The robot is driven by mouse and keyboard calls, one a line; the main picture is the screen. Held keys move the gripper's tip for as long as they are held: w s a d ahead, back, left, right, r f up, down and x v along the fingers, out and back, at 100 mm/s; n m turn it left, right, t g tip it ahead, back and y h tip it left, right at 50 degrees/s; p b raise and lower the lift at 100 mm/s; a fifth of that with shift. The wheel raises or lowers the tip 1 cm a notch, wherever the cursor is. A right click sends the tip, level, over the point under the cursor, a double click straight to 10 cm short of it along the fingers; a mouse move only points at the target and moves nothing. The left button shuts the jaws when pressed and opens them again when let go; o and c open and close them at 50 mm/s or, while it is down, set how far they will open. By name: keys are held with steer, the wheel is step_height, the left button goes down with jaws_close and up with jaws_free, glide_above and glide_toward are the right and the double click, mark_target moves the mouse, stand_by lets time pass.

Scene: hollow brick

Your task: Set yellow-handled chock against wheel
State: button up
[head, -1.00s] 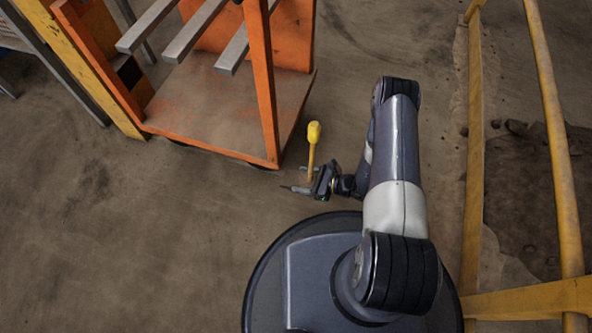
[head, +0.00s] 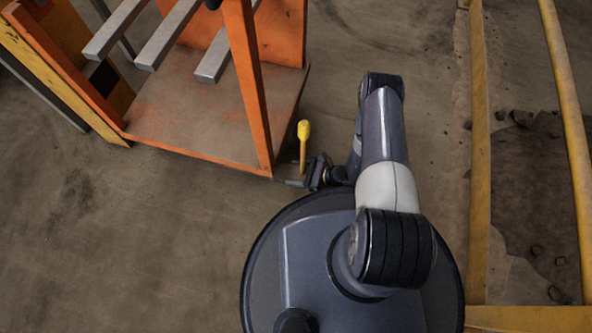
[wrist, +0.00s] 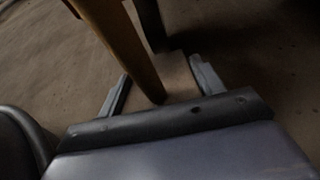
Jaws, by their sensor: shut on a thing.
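The chock's yellow handle (head: 303,148) stands nearly upright, with a fat yellow knob on top, in the head view. My gripper (head: 296,182) is shut on the chock low down, near the floor. In the wrist view the handle (wrist: 125,45) slants down between the two fingers of my gripper (wrist: 160,85). The chock's body is hard to make out in either view. The handle stands just right of the orange cart's near right corner (head: 268,172). No wheel shows clearly; the cart's deck hides what is beneath it.
The orange cart has grey bars (head: 165,38) above its deck. A yellow railing (head: 480,150) runs along the right, with a dark broken patch of floor (head: 535,210) beyond it. Bare floor (head: 120,240) lies open at the left.

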steer(key=shift+f+b, duration=0.95)
steer(key=shift+f, duration=1.05)
steer(key=shift+f, duration=0.15)
steer(key=o, duration=1.8)
